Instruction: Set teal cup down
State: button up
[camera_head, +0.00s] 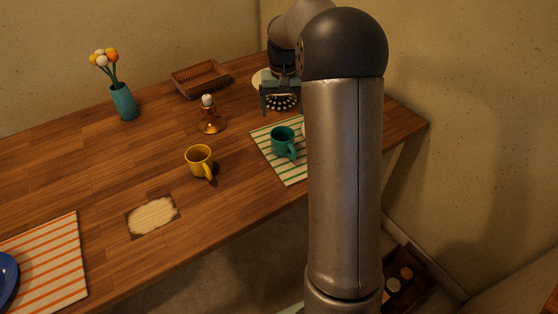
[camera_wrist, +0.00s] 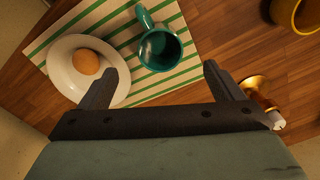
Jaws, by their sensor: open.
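The teal cup (camera_head: 283,141) stands upright on the green-striped placemat (camera_head: 268,149), its handle pointing to the lower right. In the wrist view the teal cup (camera_wrist: 160,49) is on the placemat (camera_wrist: 190,75), with its handle toward the top of the picture. My gripper (camera_wrist: 160,68) is open, and its fingers point toward the mat on either side of the cup's line, with no visible contact. In the head view my gripper (camera_head: 281,110) is behind the cup, and the jaws look empty. My arm hides the right part of the placemat.
A white plate (camera_wrist: 62,82) with an egg (camera_wrist: 86,61) lies beside the cup. A yellow cup (camera_head: 199,158) and a candle holder (camera_head: 210,122) stand to its left. A wicker basket (camera_head: 200,79) and a teal vase (camera_head: 124,103) are farther back. Bare wood lies between them.

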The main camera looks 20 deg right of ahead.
jog(key=s+a+r+n, duration=0.2)
jog(key=s+a, duration=0.9)
jog(key=s, duration=0.3)
jog(key=s+a+f+n, duration=0.1)
jog(key=s+a+f, duration=0.1)
jog(key=s, duration=0.6)
jog(key=s+a+f+n, duration=0.1)
jog(key=s+a+f, duration=0.1)
jog(key=s, duration=0.6)
jog(key=shift+s+a+f, duration=0.25)
jog(key=shift+s+a, duration=0.05)
jog(key=shift+a, duration=0.3)
